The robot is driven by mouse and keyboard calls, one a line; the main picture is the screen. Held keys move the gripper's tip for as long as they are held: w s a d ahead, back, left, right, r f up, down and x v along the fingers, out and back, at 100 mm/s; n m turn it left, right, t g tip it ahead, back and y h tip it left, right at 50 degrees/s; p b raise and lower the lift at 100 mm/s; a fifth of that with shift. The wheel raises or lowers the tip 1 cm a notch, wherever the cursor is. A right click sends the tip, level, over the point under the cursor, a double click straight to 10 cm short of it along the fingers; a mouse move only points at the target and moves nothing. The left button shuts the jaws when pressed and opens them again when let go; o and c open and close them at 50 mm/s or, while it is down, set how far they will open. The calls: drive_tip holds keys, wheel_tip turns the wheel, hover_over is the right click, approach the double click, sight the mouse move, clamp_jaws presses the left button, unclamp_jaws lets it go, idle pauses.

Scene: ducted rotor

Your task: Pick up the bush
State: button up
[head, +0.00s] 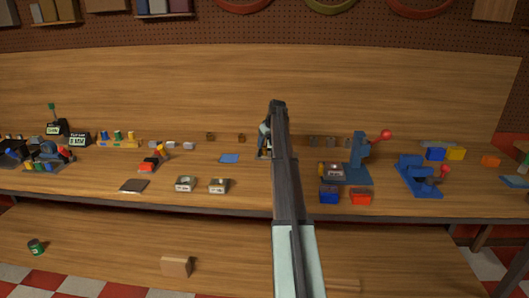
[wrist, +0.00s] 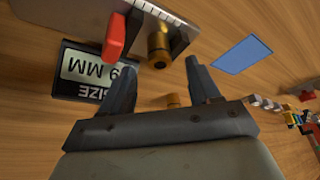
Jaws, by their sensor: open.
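In the wrist view a brass cylinder (wrist: 158,45), which looks like the bush, stands at the grey jaws of a measuring tool with a red part (wrist: 114,36). My gripper (wrist: 160,66) is open, its two dark fingers pointing at this cylinder, with the tips just short of it and to either side. A second small brass piece (wrist: 172,101) shows between the fingers, close to the palm edge and partly hidden by it. I cannot tell which brass piece is the task's bush. In the head view my arm hides this spot and most of the gripper.
A black "SIZE 9 MM" display (wrist: 92,68) sits beside the left finger. A blue mat (wrist: 241,54) lies to the right, with clear wood around it. In the head view a blue press (head: 358,160) and coloured bins (head: 329,196) stand right of my arm.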

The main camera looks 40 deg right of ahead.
drive_tip(key=shift+x, duration=1.15)
clamp_jaws()
